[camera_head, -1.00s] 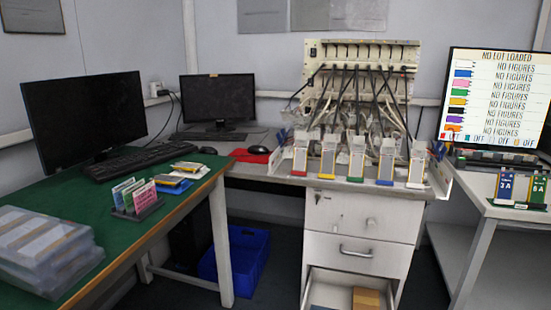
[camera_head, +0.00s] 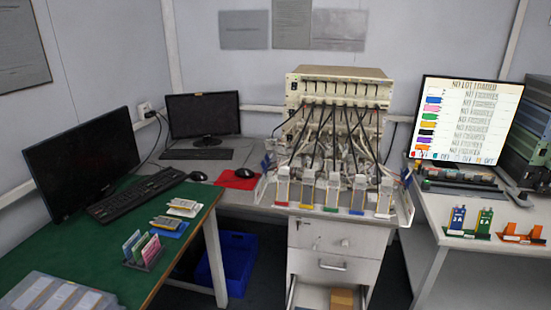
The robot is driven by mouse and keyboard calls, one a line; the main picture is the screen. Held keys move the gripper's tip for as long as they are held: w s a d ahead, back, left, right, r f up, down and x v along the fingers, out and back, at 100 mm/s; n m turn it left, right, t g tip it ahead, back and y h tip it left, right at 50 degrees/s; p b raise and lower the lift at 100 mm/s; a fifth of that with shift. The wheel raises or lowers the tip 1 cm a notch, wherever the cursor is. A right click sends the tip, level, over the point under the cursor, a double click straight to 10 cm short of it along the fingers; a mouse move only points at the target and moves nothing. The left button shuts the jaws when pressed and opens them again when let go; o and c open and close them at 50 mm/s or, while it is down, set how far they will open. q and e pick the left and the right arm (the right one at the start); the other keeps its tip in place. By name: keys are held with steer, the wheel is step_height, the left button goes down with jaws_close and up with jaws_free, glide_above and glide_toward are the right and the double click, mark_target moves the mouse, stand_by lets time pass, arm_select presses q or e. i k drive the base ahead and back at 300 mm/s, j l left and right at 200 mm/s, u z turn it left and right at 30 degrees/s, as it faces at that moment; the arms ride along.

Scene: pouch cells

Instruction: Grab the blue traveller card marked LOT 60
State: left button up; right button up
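On the green table at the left, a dark card holder (camera_head: 143,260) holds several upright cards. A pale blue card (camera_head: 130,243) is at its left end, a green one (camera_head: 141,247) in the middle and a pink one (camera_head: 151,251) at the right. Their print is too small to read, so I cannot tell which is LOT 60. On the right bench a dark blue tag (camera_head: 457,218) and a green tag (camera_head: 484,221) stand in a green base. Neither gripper shows.
Clear plastic boxes (camera_head: 55,295) fill the green table's near corner. A keyboard and monitor (camera_head: 80,165) stand behind the cards. Pouch cells lie on a blue mat (camera_head: 172,231). A cabled test rack (camera_head: 340,95) stands on the middle bench, above an open drawer. An orange holder (camera_head: 522,236) is at the right.

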mark_target(126, 247)
steer(key=l+z, duration=0.2)
steer(key=z, duration=0.3)
steer(key=i+j+u, duration=0.15)
steer(key=i+u, duration=0.15)
steer(key=i, duration=0.95)
steer(key=u, duration=1.2)
steer(key=k+u, duration=0.5)
steer(key=k+l, duration=0.05)
steer(key=k, duration=0.05)
